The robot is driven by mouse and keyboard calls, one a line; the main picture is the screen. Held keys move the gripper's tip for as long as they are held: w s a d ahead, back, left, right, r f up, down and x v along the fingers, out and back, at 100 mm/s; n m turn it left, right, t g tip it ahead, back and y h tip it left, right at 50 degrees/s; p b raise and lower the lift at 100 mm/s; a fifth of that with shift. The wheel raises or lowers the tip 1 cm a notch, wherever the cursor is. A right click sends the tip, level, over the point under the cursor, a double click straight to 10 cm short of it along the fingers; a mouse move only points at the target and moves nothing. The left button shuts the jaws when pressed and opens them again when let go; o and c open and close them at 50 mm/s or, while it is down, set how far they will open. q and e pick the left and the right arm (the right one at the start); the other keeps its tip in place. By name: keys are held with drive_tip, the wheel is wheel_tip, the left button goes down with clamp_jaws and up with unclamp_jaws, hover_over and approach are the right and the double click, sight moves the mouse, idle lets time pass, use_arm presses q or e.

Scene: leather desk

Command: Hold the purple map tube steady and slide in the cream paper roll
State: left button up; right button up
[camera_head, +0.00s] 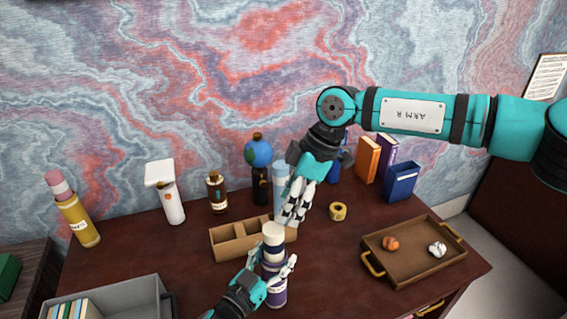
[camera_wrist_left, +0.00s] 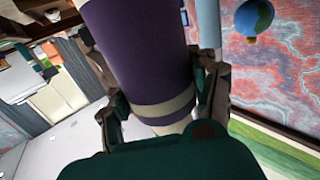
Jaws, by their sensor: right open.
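The purple map tube (camera_head: 277,296) stands upright near the front middle of the desk, with pale bands around it. My left gripper (camera_head: 277,274) is closed around it from the left. In the left wrist view the tube (camera_wrist_left: 143,50) fills the space between my left fingers (camera_wrist_left: 160,100), with a cream band low down. The cream paper roll (camera_head: 273,231) shows as a pale cylinder end at the tube's top, in line with it; how deep it sits is hidden. My right gripper (camera_head: 290,212) is open and empty, above and behind the roll, apart from it.
A cardboard divided box (camera_head: 228,246) and a pale blue tube (camera_head: 281,178) stand just behind. A yellow tape roll (camera_head: 338,211) and a brown tray (camera_head: 418,274) are to the right. A grey bin (camera_head: 148,293) is front left. Bare desk lies between tube and tray.

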use_arm(q)
drive_tip(key=o, duration=0.4)
drive_tip(key=shift+c, duration=0.2)
